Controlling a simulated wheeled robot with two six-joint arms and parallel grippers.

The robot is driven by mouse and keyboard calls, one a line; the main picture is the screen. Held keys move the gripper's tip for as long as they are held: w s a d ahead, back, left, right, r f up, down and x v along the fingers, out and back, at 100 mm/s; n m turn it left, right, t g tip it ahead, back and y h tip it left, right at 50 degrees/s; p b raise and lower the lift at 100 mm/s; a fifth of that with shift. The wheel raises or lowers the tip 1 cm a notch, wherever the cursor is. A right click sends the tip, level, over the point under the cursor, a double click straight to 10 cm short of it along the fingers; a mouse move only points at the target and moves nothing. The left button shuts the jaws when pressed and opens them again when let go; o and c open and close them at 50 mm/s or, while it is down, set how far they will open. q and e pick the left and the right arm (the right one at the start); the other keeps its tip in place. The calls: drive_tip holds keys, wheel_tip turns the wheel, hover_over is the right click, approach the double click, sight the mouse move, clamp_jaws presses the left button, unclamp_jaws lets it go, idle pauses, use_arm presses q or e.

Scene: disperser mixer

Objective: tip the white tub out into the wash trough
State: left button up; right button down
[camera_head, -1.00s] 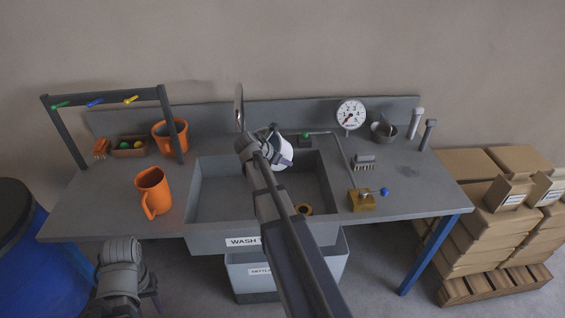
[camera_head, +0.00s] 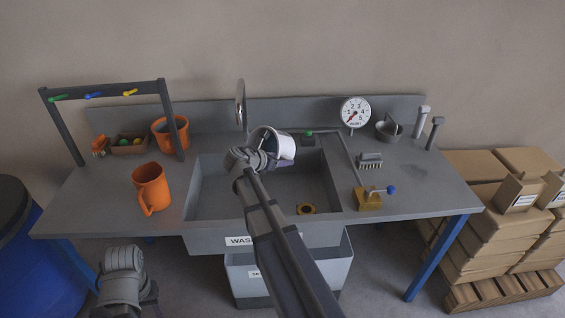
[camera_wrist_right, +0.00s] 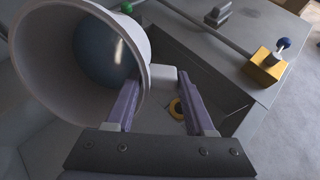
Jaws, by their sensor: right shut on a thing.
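The white tub (camera_head: 286,146) is held above the back part of the grey wash trough (camera_head: 215,190), tilted with its mouth towards the left. My right gripper (camera_head: 266,160) is shut on the tub's side grip. In the right wrist view the white tub (camera_wrist_right: 132,35) fills the upper left, with blue-grey contents showing inside. My right gripper's fingers (camera_wrist_right: 160,100) stand either side of a pale block beside the tub. No stream from the tub shows. My left gripper (camera_head: 150,298) is low at the left, in front of the bench; its jaws are unclear.
A yellow-ringed drain (camera_head: 306,209) lies in the trough. An orange jug (camera_head: 152,186) stands left of it, near a dark rack (camera_head: 105,90). A brass valve (camera_head: 368,199) with a blue knob, a brush (camera_head: 370,160) and a dial (camera_head: 355,112) are on the right.

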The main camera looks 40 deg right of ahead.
drive_tip(key=a+f+t+h+b, duration=0.1)
drive_tip(key=a+f+h+b, duration=0.3)
drive_tip(key=b, duration=1.6)
drive_tip(key=shift+s+a+f+n+t+h, duration=0.15)
drive_tip(key=shift+s+a+n+t+h, duration=0.3)
drive_tip(key=shift+h, duration=1.75)
drive_tip(key=shift+a, duration=0.15)
idle(1.5)
